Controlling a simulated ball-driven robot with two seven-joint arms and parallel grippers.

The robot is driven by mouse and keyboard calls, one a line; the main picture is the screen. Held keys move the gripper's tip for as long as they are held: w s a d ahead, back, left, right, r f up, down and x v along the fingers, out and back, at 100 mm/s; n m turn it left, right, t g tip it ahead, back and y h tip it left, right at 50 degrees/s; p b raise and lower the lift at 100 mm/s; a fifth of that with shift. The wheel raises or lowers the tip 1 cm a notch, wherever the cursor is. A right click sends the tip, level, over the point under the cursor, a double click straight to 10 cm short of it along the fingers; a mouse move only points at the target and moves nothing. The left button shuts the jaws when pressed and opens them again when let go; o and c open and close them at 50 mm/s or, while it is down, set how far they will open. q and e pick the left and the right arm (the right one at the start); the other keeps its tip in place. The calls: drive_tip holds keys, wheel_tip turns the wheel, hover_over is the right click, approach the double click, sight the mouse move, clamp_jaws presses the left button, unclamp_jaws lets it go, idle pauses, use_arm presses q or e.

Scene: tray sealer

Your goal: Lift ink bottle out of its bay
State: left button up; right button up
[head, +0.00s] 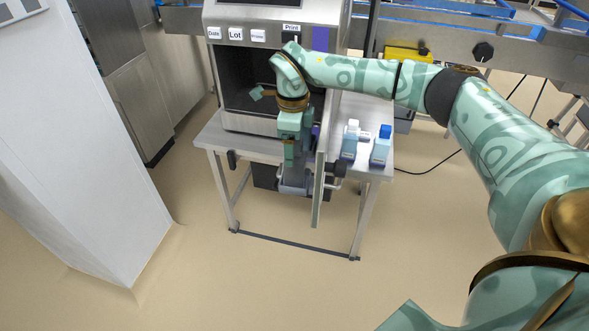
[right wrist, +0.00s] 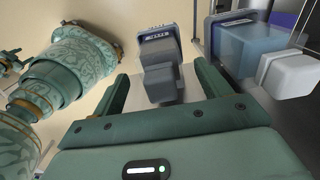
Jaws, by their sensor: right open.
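My right gripper (head: 289,158) points down in front of the machine, beside the edge-on open door (head: 318,190). In the right wrist view the gripper (right wrist: 161,75) is open, one finger on each side of a dark grey bottle-like block (right wrist: 158,50) with a narrower grey cap end toward me. It appears between or just beyond the fingertips; I cannot tell whether they touch it. In the head view only grey parts (head: 294,182) show below the gripper. My left gripper is not in view.
On the metal table (head: 372,172), right of the door, stand a white-capped bottle (head: 351,138) and a blue-capped bottle (head: 381,146). A translucent blue bottle (right wrist: 248,48) with a pale cap is close to the right finger. A white cabinet (head: 80,150) stands left; floor between is clear.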

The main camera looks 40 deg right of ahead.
sight(295, 167)
wheel_tip(295, 167, down, 5)
drive_tip(key=shift+r+b, duration=0.15)
drive_tip(key=shift+b, duration=0.6)
drive_tip(key=shift+r, duration=0.15)
drive_tip(key=shift+c, duration=0.9)
drive_tip(key=c, duration=1.1)
